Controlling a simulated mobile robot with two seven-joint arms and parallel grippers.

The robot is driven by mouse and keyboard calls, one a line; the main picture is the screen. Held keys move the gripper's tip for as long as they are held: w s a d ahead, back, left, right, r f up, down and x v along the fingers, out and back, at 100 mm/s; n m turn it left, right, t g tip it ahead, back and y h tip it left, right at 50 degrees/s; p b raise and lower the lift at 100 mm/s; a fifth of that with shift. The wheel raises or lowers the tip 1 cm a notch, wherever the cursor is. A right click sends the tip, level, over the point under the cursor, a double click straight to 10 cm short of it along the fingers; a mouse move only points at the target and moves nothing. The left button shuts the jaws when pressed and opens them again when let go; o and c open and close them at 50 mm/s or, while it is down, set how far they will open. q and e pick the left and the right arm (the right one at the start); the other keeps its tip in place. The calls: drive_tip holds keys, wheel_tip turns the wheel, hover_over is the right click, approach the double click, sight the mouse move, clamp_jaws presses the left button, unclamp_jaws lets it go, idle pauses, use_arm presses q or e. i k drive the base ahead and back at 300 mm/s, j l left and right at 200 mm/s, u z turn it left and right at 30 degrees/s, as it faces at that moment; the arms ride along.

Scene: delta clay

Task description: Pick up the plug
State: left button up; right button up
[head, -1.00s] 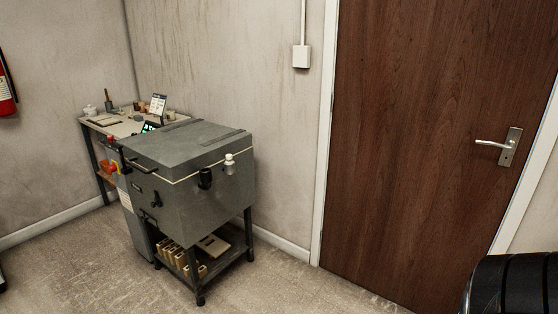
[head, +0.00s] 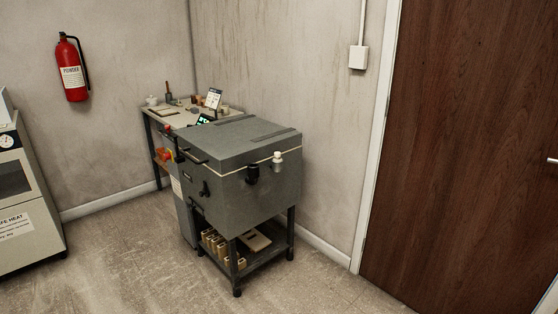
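A grey kiln-like chest (head: 245,190) with a flat lid stands on a dark-legged stand left of the door. On its right-hand face are a small white knob-shaped piece (head: 277,160) and a black cylindrical piece (head: 252,174). A dark piece (head: 205,188) sits on its front face. I cannot tell which of these, if any, is the plug; they are too small to make out. Neither of my grippers is in view.
A worktable (head: 160,110) with small items stands behind the kiln. Blocks (head: 222,246) lie on the lower shelf. A cabinet (head: 30,200) is at left, a red extinguisher (head: 72,72) on the wall, a brown door (head: 460,150) at right. The front floor (head: 140,270) is clear.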

sight(277, 155)
drive_tip(key=i+j+z, duration=0.1)
drive_tip(key=z, duration=0.25)
drive_tip(key=i+j+z, duration=0.1)
drive_tip(key=z, duration=0.2)
drive_tip(key=i+j+z, duration=0.2)
drive_tip(key=z, duration=0.15)
drive_tip(key=i+j+z, duration=0.25)
drive_tip(key=j, duration=0.3)
drive_tip(key=i+j+z, duration=0.1)
drive_tip(key=i+j, duration=0.15)
drive_tip(key=j, duration=0.2)
drive_tip(key=i+j, duration=0.15)
drive_tip(key=j, duration=0.2)
drive_tip(key=i+j+z, duration=0.1)
drive_tip(key=j, duration=0.25)
